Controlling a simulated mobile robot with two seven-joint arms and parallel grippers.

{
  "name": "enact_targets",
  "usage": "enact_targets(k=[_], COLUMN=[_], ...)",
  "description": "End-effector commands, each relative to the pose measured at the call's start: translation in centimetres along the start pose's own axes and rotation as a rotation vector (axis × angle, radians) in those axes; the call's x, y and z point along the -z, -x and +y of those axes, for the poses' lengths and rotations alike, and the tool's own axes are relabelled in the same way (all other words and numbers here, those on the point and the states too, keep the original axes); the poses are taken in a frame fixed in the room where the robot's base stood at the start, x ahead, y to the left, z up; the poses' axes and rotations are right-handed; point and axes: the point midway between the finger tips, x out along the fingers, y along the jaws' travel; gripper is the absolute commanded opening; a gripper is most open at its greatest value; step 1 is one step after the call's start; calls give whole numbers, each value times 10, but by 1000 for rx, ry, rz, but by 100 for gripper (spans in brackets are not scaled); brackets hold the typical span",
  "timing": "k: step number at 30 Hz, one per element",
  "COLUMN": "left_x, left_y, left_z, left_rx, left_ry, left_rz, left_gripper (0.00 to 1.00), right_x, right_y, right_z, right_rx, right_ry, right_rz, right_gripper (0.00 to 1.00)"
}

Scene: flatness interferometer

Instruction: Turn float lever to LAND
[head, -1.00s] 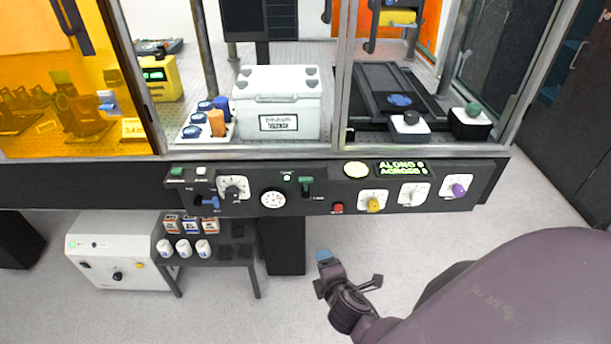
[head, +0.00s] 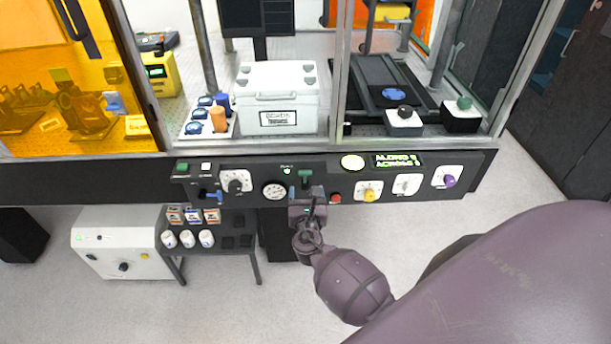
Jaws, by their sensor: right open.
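The dark control panel (head: 330,208) runs along the front of the bench. A green lever (head: 305,175) stands on it right of the round gauge (head: 274,190), near a small lit lamp (head: 287,170). A blue lever (head: 212,196) sits further left, below a dial. The labels are too small to read, so I cannot tell for sure which lever is the float lever or where LAND is. My right gripper (head: 306,192) is open and empty, just below the green lever in the picture; contact cannot be made out. My left gripper is not in view.
Right of my gripper are a red button (head: 335,198), a yellow knob (head: 369,194), a white knob (head: 406,184) and a purple knob (head: 449,181). A lit display (head: 398,161) is above them. A white box (head: 277,97) stands behind the glass. A small cart (head: 235,243) stands below.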

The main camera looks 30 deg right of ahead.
Motion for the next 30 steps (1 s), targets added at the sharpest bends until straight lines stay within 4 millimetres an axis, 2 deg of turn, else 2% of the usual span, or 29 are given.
enact_targets(k=[6,12,18,25,26,30], left_x=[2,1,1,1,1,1], left_y=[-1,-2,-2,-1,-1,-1], left_z=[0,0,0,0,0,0], left_rx=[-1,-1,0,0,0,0], left_ry=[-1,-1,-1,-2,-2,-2], left_rz=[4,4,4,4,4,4], left_gripper=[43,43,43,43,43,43], right_x=[-1,0,0,0,0,0], right_y=[-38,-61,-69,-69,-69,-69], right_z=[0,0,0,0,0,0], right_rx=[0,0,1,0,0,0], right_ry=[0,-1,-1,-2,-2,-2], right_rz=[-1,-1,0,0,0,0], right_gripper=[68,68,68,68,67,45])
